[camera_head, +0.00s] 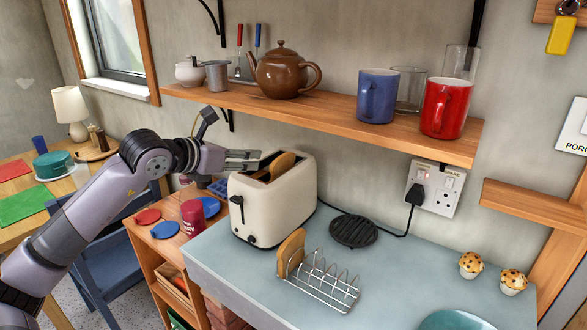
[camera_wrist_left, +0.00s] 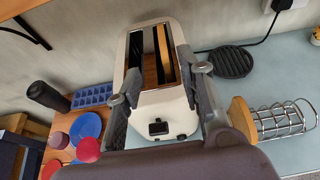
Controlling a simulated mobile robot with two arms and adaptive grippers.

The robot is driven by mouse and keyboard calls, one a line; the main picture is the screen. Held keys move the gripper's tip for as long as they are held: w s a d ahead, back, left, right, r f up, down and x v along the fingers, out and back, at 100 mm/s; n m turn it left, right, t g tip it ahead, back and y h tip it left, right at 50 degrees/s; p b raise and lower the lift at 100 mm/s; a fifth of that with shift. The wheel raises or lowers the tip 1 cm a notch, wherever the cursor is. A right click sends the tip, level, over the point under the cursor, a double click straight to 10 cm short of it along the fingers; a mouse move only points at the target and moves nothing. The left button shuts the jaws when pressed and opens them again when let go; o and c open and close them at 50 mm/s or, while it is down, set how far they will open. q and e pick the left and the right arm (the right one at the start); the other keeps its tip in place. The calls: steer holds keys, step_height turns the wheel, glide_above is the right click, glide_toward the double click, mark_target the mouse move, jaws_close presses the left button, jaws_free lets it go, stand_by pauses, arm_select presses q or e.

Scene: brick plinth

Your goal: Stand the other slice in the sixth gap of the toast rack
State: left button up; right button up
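A bread slice (camera_head: 282,165) sticks up from a slot of the cream toaster (camera_head: 284,205); the slice also shows from above in the left wrist view (camera_wrist_left: 163,52), in the right-hand slot. The wire toast rack (camera_head: 325,286) stands on the counter in front of the toaster. Another slice (camera_head: 291,252) stands upright in its left end; the rack also shows at the right of the left wrist view (camera_wrist_left: 280,121). My left gripper (camera_head: 243,158) is over the toaster's left side, its fingers spread with nothing between them. My right gripper is not in view.
A round black trivet (camera_head: 353,231) lies right of the toaster, with a cable running to the wall socket. Two muffins (camera_head: 513,281) and a teal plate (camera_head: 455,320) are at the right. A shelf (camera_head: 330,115) with mugs and a teapot hangs above the toaster.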

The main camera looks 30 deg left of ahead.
mark_target(281, 156)
arm_select(q)
steer(key=p+x, duration=0.2)
steer(key=shift+w+d+p, duration=0.1)
steer(key=shift+w+p, duration=0.3)
steer(key=shift+w, duration=0.05)
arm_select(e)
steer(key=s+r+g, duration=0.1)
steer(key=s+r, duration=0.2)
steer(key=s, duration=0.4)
arm_select(q)
steer(key=p+x, duration=0.3)
steer(key=x, duration=0.4)
steer(key=shift+w+f, duration=0.15)
steer(key=shift+f, duration=0.05)
steer(key=p+x, duration=0.3)
steer(key=x, duration=0.2)
steer(key=shift+w, duration=0.1)
steer(key=shift+w+d+f, duration=0.1)
steer(key=shift+w, duration=0.1)
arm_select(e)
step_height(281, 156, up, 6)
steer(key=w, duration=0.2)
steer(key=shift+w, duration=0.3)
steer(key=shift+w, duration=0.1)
arm_select(q)
jaws_close()
